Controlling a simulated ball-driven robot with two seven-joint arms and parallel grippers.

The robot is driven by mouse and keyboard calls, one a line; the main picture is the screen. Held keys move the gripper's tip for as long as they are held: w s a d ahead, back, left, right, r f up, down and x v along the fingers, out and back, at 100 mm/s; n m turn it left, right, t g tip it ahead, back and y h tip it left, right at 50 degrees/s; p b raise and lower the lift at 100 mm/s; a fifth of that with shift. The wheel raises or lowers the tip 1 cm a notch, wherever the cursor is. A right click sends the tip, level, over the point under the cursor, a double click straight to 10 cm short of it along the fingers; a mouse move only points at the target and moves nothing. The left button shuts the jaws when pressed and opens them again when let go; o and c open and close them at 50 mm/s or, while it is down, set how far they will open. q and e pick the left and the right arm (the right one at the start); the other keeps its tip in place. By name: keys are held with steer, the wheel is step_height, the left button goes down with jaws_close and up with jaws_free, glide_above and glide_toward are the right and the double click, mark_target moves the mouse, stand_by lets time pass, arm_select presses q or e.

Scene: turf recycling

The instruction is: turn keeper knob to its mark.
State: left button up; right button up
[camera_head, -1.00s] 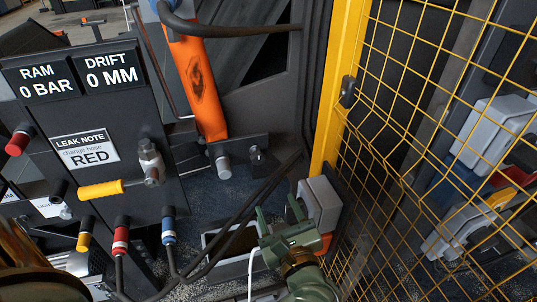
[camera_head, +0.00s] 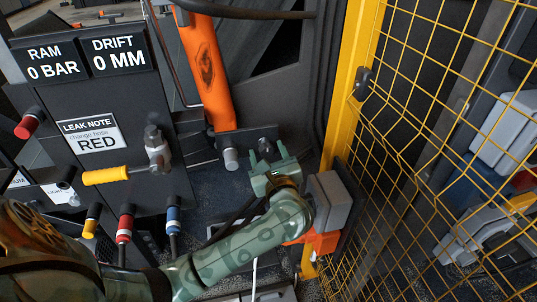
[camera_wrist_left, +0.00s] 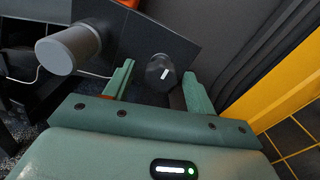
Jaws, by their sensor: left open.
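The keeper knob (camera_wrist_left: 158,72) is a round black knob with a short white line on its face, in the left wrist view. The line is tilted a little from upright. The knob sits on a dark plate (camera_wrist_left: 115,30) beside a grey round pin (camera_wrist_left: 68,48). In the head view the knob (camera_head: 265,145) is small and partly covered by my left gripper (camera_head: 268,156). My left gripper is open, its two green fingers to either side of the knob in the wrist view. I cannot tell whether they touch it. No separate target mark is clear. My right gripper is out of view.
An orange ram (camera_head: 206,70) rises behind the plate. A panel (camera_head: 120,150) with a yellow-handled valve (camera_head: 106,175) and coloured hose couplings stands left. A yellow post (camera_head: 352,90) and mesh fence (camera_head: 440,150) close the right side. A grey box (camera_head: 331,200) is close beside my left wrist.

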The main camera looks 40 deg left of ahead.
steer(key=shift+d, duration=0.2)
arm_select(q)
steer(key=c, duration=1)
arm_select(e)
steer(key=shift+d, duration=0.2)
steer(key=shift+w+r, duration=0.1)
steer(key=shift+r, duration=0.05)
